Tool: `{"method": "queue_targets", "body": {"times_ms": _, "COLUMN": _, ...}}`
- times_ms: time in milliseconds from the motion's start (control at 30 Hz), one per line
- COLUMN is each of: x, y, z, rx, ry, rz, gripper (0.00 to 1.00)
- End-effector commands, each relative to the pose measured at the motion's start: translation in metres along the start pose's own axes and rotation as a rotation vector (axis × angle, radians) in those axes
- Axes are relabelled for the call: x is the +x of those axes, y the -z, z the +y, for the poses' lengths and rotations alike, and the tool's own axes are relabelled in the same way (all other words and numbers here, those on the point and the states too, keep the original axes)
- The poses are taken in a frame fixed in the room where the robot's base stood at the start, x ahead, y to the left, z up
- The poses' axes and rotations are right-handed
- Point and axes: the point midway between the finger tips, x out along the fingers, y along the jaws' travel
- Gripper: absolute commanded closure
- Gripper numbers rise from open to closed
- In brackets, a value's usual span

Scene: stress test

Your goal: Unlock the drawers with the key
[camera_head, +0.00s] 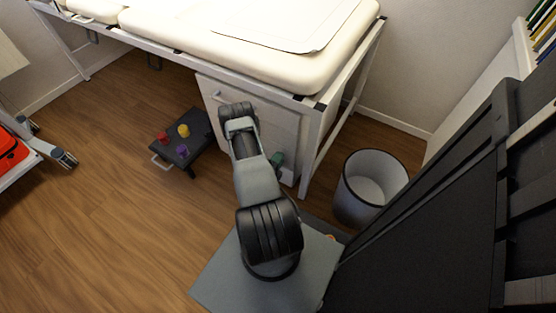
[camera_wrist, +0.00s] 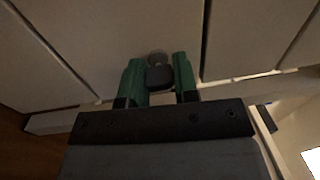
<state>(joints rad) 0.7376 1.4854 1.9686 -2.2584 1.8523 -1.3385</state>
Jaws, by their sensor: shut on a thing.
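The white drawer cabinet (camera_head: 215,93) stands under the padded bench, with my arm in front of part of it. In the wrist view, pale drawer fronts (camera_wrist: 250,40) with dark gaps between them fill the upper part. My gripper (camera_wrist: 158,80) has green fingers and is shut on the dark head of the key (camera_wrist: 159,78). A round grey lock (camera_wrist: 157,57) shows right behind the key head. The key's shaft is hidden, so I cannot tell how deep it sits in the lock. In the head view my gripper (camera_head: 277,160) is low against the cabinet, mostly hidden behind my arm.
A cream padded bench (camera_head: 180,32) on a white metal frame overhangs the cabinet. A white bin (camera_head: 348,204) stands right of my arm. A low dark step (camera_head: 203,137) with red, yellow and purple items is at left. The wooden floor at left is free.

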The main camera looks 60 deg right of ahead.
Motion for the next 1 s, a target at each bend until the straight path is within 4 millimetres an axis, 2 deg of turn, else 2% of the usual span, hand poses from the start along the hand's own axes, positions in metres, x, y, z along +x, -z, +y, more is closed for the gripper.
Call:
{"method": "queue_targets", "body": {"times_ms": 433, "x": -0.0004, "y": 0.0004, "z": 0.0007, "rx": -0.009, "ry": -0.002, "rz": -0.001, "gripper": 0.96}}
{"method": "queue_targets", "body": {"times_ms": 467, "x": -0.0004, "y": 0.0004, "z": 0.0007, "rx": -0.009, "ry": -0.002, "rz": -0.001, "gripper": 0.69}}
{"method": "queue_targets", "body": {"times_ms": 700, "x": -0.0002, "y": 0.0002, "z": 0.0004, "rx": -0.008, "ry": -0.001, "rz": -0.001, "gripper": 0.47}}
{"method": "queue_targets", "body": {"times_ms": 1000, "x": 0.0002, "y": -0.0002, "z": -0.0042, "rx": -0.007, "ry": 0.0, "rz": -0.001, "gripper": 0.47}}
